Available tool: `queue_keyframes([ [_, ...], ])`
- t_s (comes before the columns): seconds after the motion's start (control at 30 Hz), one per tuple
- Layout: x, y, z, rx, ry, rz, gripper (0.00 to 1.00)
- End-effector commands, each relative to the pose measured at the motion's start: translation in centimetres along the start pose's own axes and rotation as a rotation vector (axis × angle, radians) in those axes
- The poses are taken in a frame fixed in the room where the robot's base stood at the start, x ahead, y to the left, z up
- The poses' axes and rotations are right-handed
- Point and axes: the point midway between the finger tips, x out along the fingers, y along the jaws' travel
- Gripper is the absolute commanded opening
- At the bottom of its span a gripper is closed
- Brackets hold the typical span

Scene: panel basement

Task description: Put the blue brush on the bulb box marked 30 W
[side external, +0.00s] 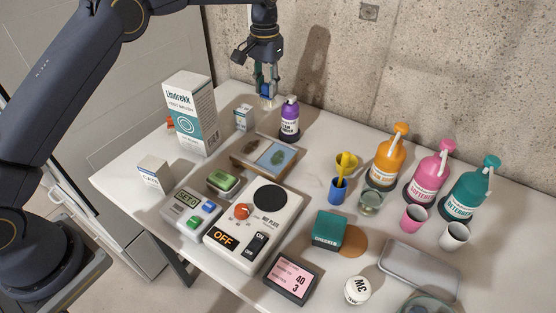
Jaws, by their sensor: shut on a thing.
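My gripper (267,84) is at the back of the table, near the concrete wall, pointing down. It is shut on the blue brush (267,91), whose blue part shows between the fingers. Its pale lower end is just above or at the table top; I cannot tell which. A small white box (243,118) with a dark-teal mark stands just left of and nearer than the gripper. Another small white box (152,173) with blue print stands at the left front. The print on both is too small to read, so I cannot tell which is marked 30 W.
A tall white carton (190,112) stands left of the gripper, and a purple bottle (289,120) close on its right. A framed tray (250,158), hot plate (240,242), teal box (327,231) and orange, pink and teal bottles (481,190) fill the middle and right.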

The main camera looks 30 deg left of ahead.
Motion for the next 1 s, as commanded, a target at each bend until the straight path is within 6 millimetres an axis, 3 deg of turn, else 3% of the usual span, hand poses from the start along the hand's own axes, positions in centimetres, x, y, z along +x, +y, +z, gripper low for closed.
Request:
queue_keyframes([
  [0.13, 0.1, -4.9, -2.9, -0.005, 0.002, -0.001, 0.0],
  [0.3, 0.1, -9.2, -4.0, -0.003, 0.002, -0.002, 0.0],
  [0.4, 0.1, -10.8, -4.1, -0.001, 0.003, -0.002, 0.0],
  [0.57, 0.4, -11.9, -4.1, 0.001, 0.002, -0.002, 0.0],
  [1.0, 5.1, -12.0, -4.1, 0.002, 0.002, -0.002, 0.0],
])
